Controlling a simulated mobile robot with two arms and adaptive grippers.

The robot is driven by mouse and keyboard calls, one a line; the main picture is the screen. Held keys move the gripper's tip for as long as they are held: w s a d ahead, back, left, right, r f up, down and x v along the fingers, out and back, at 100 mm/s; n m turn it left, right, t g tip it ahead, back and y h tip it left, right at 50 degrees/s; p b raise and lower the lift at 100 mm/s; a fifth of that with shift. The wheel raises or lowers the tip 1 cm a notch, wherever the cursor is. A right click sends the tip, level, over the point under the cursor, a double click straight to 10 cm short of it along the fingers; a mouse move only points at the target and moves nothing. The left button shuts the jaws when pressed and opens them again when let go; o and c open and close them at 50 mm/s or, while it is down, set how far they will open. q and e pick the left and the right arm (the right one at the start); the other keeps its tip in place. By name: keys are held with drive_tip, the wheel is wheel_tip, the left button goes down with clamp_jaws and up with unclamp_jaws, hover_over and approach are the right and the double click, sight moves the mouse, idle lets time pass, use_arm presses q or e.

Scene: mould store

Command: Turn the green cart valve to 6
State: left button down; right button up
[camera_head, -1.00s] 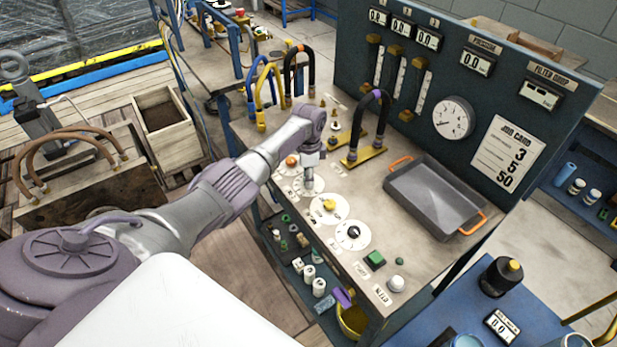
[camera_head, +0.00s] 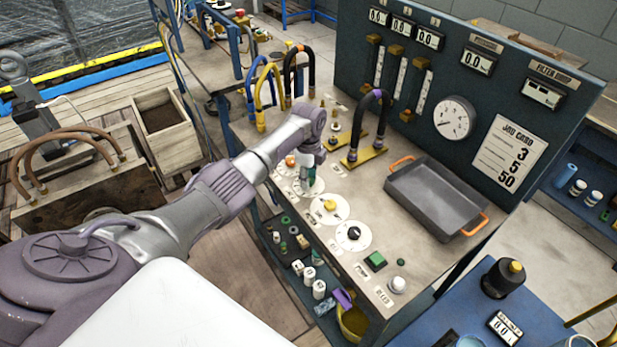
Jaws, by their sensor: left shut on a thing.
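The cart's worktop carries a row of round white dials with coloured knobs. The green valve (camera_head: 311,174) is on the dial (camera_head: 318,187) between the orange knob (camera_head: 291,161) and the yellow knob (camera_head: 330,205). My left gripper (camera_head: 308,178) points down over that dial and is shut on the green valve, of which only a small green part shows. The fingers and wrist hide most of the knob, its pointer and part of the dial. The dial's numbers are too small to read. My right gripper is not in view.
A black knob (camera_head: 353,233) is on the dial nearest the front. A grey tray (camera_head: 437,199) with orange handles, curved hoses (camera_head: 372,112) and a green button (camera_head: 375,260) are on the worktop. An upright panel (camera_head: 460,75) with displays, a gauge and a job card stands behind.

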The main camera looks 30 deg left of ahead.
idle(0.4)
use_arm(q)
drive_tip(key=c, duration=0.8)
unclamp_jaws()
drive_tip(key=shift+r, duration=0.15)
wheel_tip(320, 180, up, 12)
drive_tip(key=shift+f, duration=0.1)
drive_tip(key=shift+f, duration=0.1)
